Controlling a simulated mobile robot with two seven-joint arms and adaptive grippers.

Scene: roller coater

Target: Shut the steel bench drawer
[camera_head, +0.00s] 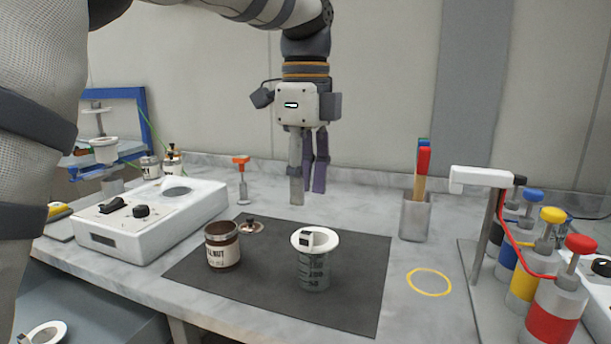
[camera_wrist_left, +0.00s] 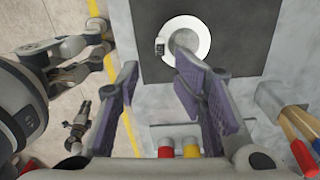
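The steel bench drawer (camera_head: 118,302) looks like the blue-grey box below the bench top at the lower left of the head view. It stands out from the bench; its front is cut off by the frame. My left gripper (camera_head: 308,190) hangs fingers down above the back of the bench, well away from the drawer. In the left wrist view its fingers (camera_wrist_left: 155,95) are apart with nothing between them. My right gripper (camera_wrist_left: 105,42) appears at the left of that view over the floor, its fingers apart and seemingly empty; it is outside the head view.
A dark mat (camera_head: 350,263) carries a walnut jar (camera_head: 222,246) and a beaker with a white ring (camera_head: 314,268). A white instrument (camera_head: 140,225) stands above the drawer. A brush cup (camera_head: 415,217) and coloured bottles (camera_head: 555,310) are at the right.

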